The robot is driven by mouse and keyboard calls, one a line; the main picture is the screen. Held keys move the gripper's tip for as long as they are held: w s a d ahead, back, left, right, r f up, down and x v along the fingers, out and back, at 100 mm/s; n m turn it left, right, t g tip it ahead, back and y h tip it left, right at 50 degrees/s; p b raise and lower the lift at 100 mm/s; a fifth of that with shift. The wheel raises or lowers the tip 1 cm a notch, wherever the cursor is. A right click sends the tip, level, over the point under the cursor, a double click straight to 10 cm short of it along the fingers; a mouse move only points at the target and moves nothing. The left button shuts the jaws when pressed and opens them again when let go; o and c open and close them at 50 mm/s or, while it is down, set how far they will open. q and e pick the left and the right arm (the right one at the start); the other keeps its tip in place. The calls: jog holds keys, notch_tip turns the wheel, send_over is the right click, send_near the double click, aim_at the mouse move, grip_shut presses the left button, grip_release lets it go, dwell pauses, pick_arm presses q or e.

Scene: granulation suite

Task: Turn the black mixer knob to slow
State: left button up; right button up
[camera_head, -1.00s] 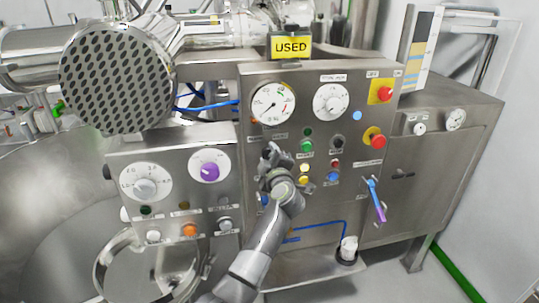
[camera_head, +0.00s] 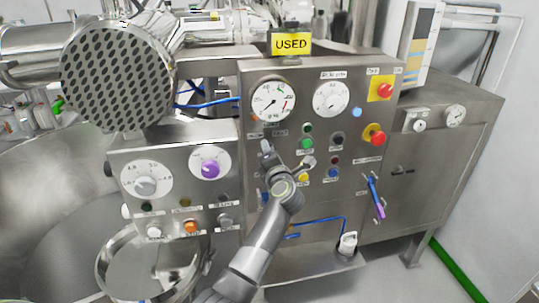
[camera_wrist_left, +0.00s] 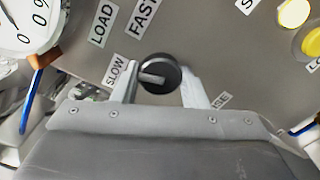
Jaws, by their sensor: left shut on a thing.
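The black mixer knob (camera_wrist_left: 160,73) shows in the left wrist view, between the two pale fingers of my left gripper (camera_wrist_left: 162,90). The gripper is shut on it. A grey pointer bar on the knob's face points left, towards the SLOW label (camera_wrist_left: 115,72). The LOAD label (camera_wrist_left: 102,24) and the FAST label (camera_wrist_left: 143,17) are above it. In the head view my left gripper (camera_head: 272,152) is at the steel control panel (camera_head: 330,225), below the large gauge, and hides the knob. My right gripper is not in view.
Close to the gripper are a green button (camera_head: 306,143), a yellow button (camera_head: 303,177) and the white gauge (camera_head: 272,101). Red stop buttons (camera_head: 376,134) and a purple-tipped lever (camera_head: 376,198) are farther right. A purple knob (camera_head: 210,169) is on the left panel.

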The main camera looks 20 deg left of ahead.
pick_arm(q)
jog(key=n+b, duration=0.2)
jog(key=n, duration=0.3)
jog(key=shift+n, duration=0.3)
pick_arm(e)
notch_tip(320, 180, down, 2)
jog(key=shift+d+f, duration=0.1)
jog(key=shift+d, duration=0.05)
pick_arm(q)
jog(key=o, duration=1)
jog(key=shift+w, duration=0.1)
jog(key=shift+c, duration=0.2)
jog(key=shift+d, duration=0.1)
